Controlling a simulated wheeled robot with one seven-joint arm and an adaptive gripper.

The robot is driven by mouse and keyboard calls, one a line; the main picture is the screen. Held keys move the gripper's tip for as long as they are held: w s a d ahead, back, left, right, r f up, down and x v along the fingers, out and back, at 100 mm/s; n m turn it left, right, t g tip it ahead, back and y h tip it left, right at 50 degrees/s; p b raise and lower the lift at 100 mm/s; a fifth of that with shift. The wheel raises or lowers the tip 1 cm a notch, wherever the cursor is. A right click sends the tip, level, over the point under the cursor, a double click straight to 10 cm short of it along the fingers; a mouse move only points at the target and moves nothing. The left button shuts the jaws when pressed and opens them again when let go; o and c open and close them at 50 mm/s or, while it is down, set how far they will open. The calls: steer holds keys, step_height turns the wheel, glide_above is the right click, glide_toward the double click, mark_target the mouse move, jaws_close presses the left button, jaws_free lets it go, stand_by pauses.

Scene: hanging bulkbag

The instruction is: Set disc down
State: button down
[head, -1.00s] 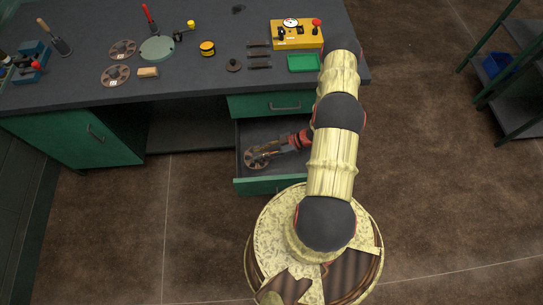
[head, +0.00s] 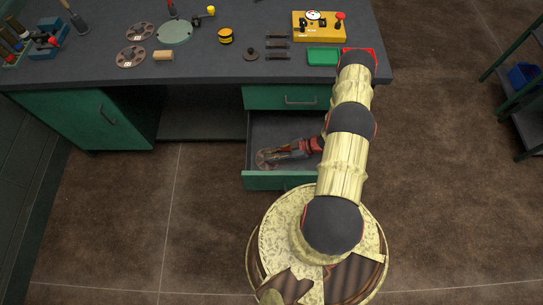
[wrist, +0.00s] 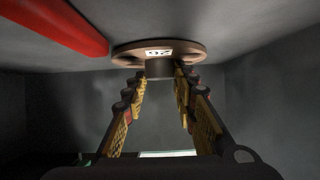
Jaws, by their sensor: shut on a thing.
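A brown disc (head: 265,158) with a pale label is inside the open drawer (head: 284,181), near its left side. My gripper (head: 277,156) reaches into the drawer from the right and is shut on the disc. In the wrist view the disc (wrist: 185,52) is seen edge-on at the fingertips, with its small hub between the two fingers (wrist: 160,72). Whether the disc touches the drawer floor cannot be told.
On the bench above lie two similar discs (head: 138,33) (head: 130,56), a green tray (head: 323,57), a yellow box (head: 319,26) and small tools. Drawer walls stand close around my gripper. A red bar (wrist: 60,27) shows in the wrist view.

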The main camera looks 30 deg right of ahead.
steer(key=c, duration=1.4)
jaws_free()
steer(key=shift+f, duration=0.1)
steer(key=shift+s+d+r, duration=0.15)
steer(key=shift+d+r, duration=0.15)
steer(key=shift+r, duration=0.1)
steer(key=p+v, duration=0.4)
steer(key=v, duration=0.7)
steer(key=shift+s+d+f, duration=0.1)
